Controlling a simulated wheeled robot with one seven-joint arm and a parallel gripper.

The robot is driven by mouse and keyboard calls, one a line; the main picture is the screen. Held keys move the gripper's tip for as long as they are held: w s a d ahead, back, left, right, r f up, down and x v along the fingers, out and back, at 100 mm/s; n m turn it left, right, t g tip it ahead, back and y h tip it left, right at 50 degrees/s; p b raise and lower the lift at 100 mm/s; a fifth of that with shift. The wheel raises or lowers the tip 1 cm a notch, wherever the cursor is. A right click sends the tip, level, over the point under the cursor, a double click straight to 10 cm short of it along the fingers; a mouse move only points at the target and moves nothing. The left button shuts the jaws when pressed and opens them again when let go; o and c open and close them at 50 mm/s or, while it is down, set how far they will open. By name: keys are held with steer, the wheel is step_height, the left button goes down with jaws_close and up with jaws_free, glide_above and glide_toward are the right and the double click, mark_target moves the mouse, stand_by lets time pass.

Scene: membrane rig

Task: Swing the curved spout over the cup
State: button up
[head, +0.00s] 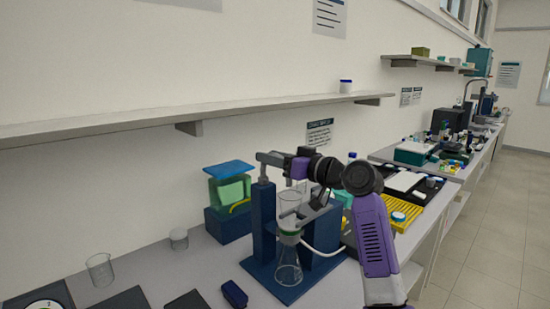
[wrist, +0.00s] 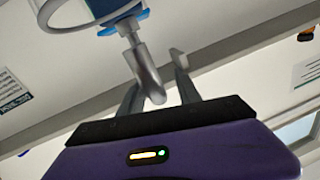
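A grey curved arm (head: 270,158), which looks like the spout, sits at the top of the blue post of the rig. A grey curved rod also shows in the wrist view (wrist: 143,68), below a blue collar; I take it to be the same part. My gripper (wrist: 157,78) has its fingers apart, with the rod's end close to the left finger; contact is unclear. In the head view my purple gripper (head: 302,165) is right of the spout, its fingertips hard to make out. A clear funnel cup (head: 290,203) stands above a flask (head: 288,258).
A green container with a blue lid (head: 230,183) is left of the rig. A wall shelf (head: 190,116) runs above. A yellow rack (head: 407,214) is at the right.

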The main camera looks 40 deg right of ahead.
steer(key=shift+d, duration=0.2)
steer(key=shift+s, duration=0.1)
steer(key=shift+s+d+f, duration=0.1)
steer(key=shift+s+d, duration=0.05)
steer(key=shift+s, duration=0.1)
steer(key=s+b, duration=0.1)
steer(key=s, duration=0.6)
steer(key=shift+d+b, duration=0.35)
steer(key=shift+d, duration=0.1)
